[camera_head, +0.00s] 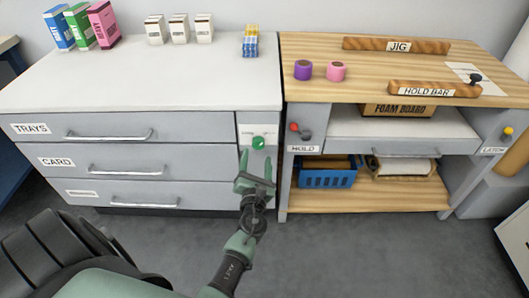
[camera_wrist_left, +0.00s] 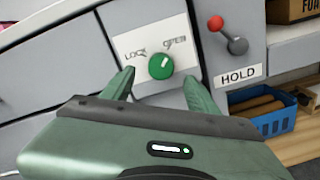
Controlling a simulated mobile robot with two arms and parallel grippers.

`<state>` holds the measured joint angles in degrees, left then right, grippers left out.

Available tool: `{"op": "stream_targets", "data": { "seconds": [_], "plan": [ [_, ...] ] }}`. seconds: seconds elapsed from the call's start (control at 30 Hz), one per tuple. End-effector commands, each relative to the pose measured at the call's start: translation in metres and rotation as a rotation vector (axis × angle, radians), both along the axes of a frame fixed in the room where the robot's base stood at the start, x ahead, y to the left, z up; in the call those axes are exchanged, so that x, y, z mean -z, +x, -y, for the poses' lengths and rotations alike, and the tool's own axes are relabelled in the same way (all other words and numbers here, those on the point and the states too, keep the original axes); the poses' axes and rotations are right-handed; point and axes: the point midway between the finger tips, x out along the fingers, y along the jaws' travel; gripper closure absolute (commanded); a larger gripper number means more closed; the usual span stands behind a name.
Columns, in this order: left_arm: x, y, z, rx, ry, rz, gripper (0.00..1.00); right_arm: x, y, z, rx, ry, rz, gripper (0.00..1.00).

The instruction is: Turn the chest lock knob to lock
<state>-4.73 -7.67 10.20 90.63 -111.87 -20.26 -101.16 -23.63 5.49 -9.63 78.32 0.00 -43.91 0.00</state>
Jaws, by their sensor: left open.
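The green lock knob (camera_head: 258,143) sits on a white plate at the upper right of the grey drawer chest (camera_head: 190,128). In the left wrist view, the knob (camera_wrist_left: 160,67) lies below the printed words LOCK on the left and OPEN on the right. Its pale mark appears to point up and right, toward OPEN. My left gripper (camera_head: 256,160) is open just below and in front of the knob. In the left wrist view its fingertips (camera_wrist_left: 159,80) stand on either side of the knob's lower part, apparently apart from it. My right gripper is not in view.
A wooden bench (camera_head: 380,65) stands right of the chest. Its red-tipped HOLD lever (camera_wrist_left: 228,35) is close to the right of the knob. Drawer handles (camera_head: 110,135) stick out at the left. Colored boxes (camera_head: 103,24) stand on the chest top. Open floor lies in front.

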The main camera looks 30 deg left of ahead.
Motion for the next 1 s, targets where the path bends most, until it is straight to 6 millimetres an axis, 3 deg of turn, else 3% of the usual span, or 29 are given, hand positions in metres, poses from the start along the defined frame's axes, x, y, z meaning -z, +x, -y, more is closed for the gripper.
{"op": "stream_targets", "data": {
  "seconds": [0.3, 0.67, 0.7, 0.77, 0.9, 1.0],
  "plan": [
    [0.001, 0.041, -0.023, 0.0, -0.003, 0.0, 0.41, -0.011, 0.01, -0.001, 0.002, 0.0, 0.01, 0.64],
    [0.001, 0.048, -0.027, 0.001, -0.005, 0.0, 0.41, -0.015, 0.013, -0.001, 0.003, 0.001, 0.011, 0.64],
    [0.001, 0.048, -0.027, 0.001, -0.005, 0.0, 0.43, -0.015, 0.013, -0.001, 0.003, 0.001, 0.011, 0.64],
    [0.001, 0.048, -0.027, 0.001, -0.005, 0.0, 0.6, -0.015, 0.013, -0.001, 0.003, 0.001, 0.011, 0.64],
    [0.001, 0.048, -0.027, 0.001, -0.005, 0.0, 0.99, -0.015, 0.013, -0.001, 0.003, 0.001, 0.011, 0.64],
    [0.001, 0.048, -0.027, 0.002, -0.006, 0.0, 1.0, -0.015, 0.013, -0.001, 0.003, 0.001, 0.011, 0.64]
  ]
}}
